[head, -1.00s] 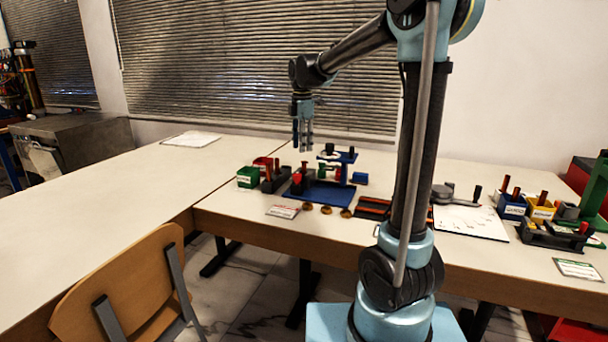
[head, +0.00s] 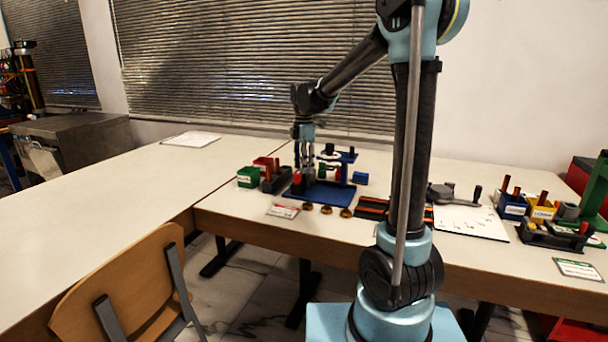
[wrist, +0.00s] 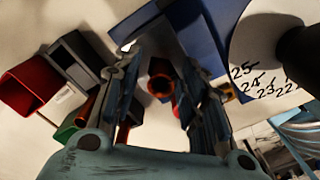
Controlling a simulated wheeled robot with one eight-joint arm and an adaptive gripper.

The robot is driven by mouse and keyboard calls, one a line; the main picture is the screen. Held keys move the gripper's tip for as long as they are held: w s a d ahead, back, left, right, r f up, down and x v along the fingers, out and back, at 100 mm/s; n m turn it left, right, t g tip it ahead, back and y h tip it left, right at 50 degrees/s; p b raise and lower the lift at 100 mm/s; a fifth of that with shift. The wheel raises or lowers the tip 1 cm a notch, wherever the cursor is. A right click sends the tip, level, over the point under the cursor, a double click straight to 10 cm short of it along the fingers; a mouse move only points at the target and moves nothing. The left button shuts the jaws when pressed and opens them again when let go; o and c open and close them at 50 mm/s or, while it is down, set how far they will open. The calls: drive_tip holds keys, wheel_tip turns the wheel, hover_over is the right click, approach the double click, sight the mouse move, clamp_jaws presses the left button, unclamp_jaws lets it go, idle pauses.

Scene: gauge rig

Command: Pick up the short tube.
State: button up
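A short copper-brown tube (wrist: 160,80) shows its hollow round end in the wrist view, between the two fingers of my gripper (wrist: 161,68). The fingers are apart, one on each side of it, and I see no clear contact. In the head view my gripper (head: 305,163) points down over the blue fixture (head: 322,194); its fingers hide the tube there. Other copper-brown tubes (wrist: 88,108) stand beside the left finger in the wrist view. I cannot tell their lengths.
Close left of the fixture are a dark holder (head: 274,182), a red bin (head: 262,162) and a green bin (head: 248,178). Several brass discs (head: 327,209) lie in front. The left table is mostly clear.

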drive_tip(key=shift+c, duration=0.6)
clamp_jaws()
